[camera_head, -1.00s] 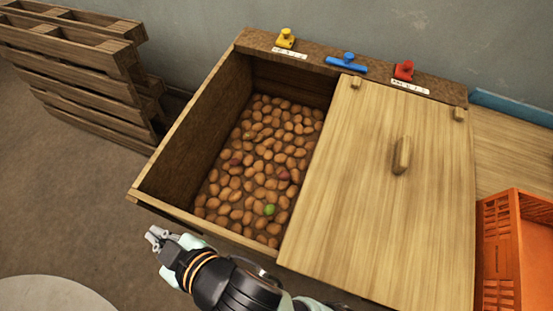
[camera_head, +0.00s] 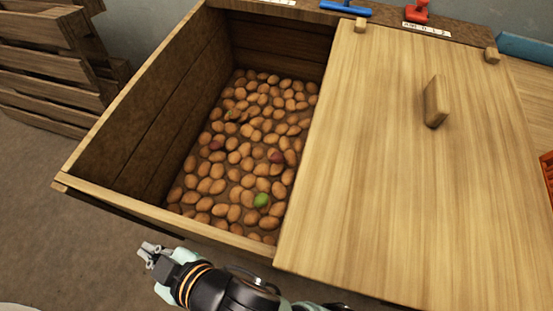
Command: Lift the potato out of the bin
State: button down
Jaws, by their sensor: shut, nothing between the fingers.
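The wooden bin (camera_head: 122,197) is open on its left side, with a layer of many brown potatoes (camera_head: 237,158) on its floor. Among them are one green potato (camera_head: 261,200) near the front right and two reddish ones, one near the middle right (camera_head: 276,156) and one at the left (camera_head: 216,144). Which potato the task means cannot be told. My gripper (camera_head: 147,251) is shut and empty. It is outside the bin, in front of the front wall and left of the green potato in the picture.
A wooden lid (camera_head: 390,160) with a handle (camera_head: 436,101) covers the bin's right part. Blue (camera_head: 346,8) and red (camera_head: 418,12) fittings sit on the back ledge. Stacked pallets (camera_head: 50,75) stand at the left. An orange crate (camera_head: 548,175) shows at the right edge.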

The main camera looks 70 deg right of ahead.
jog(key=shift+f, duration=0.1)
jog(key=c, duration=1)
grip_release()
jog(key=o, duration=0.7)
jog(key=shift+a, duration=0.3)
jog(key=shift+d, duration=0.1)
jog(key=shift+d, duration=0.1)
